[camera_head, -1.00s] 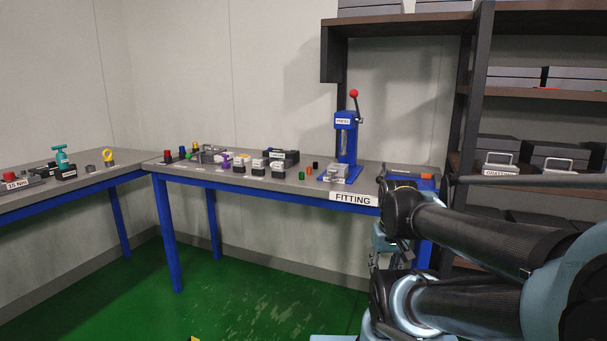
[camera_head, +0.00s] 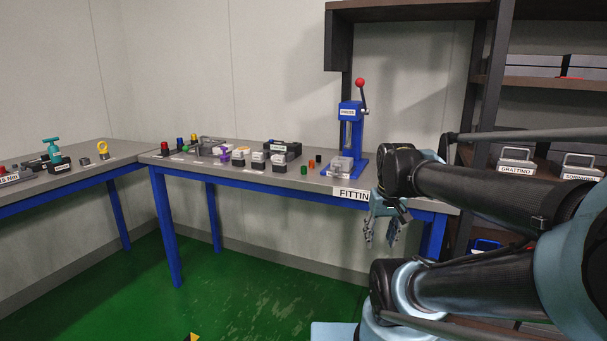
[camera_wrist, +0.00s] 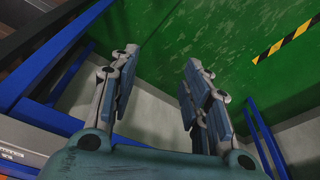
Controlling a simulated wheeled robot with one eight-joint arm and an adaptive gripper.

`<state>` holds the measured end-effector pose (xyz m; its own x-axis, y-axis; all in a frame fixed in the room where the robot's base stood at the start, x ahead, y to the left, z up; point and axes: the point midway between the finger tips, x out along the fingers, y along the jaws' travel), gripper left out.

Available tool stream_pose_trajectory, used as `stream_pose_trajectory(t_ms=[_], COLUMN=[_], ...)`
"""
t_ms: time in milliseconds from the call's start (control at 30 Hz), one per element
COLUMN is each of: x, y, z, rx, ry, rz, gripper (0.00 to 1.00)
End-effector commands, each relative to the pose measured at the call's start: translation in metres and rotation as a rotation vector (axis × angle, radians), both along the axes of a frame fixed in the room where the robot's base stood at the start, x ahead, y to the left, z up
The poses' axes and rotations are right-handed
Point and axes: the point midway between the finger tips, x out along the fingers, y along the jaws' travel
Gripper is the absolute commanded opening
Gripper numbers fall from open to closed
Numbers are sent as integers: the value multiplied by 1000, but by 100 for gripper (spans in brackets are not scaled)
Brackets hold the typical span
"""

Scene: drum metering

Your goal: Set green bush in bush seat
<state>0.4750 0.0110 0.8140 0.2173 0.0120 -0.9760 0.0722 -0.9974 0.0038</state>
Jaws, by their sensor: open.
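A small green bush (camera_head: 304,168) stands on the fitting table, left of the blue press (camera_head: 351,135). A grey block (camera_head: 341,167) sits at the foot of the press; whether it is the bush seat I cannot tell at this size. My gripper (camera_head: 381,239) hangs fingers down in front of the table's front edge, right of the bush and below the table top. In the wrist view its two fingers (camera_wrist: 162,62) are apart with nothing between them. The bush does not show in the wrist view.
An orange piece (camera_head: 311,163) and a black piece (camera_head: 318,158) stand beside the green bush. Several labelled blocks (camera_head: 257,160) stand to the left. The table's blue front rail (camera_head: 260,185) lies between my gripper and the table top. A shelf rack (camera_head: 484,110) rises at the right.

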Motion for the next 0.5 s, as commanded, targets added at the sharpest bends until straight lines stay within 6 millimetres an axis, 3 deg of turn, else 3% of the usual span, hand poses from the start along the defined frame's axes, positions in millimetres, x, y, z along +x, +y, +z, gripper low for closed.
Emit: stream_pose_trajectory(t_ms=[33,200,500], x=[17,74,177], y=[6,29,88], z=[20,78,166], rx=[2,7,22], ry=[-8,-39,-95], rz=[22,90,212], gripper=[44,44,44])
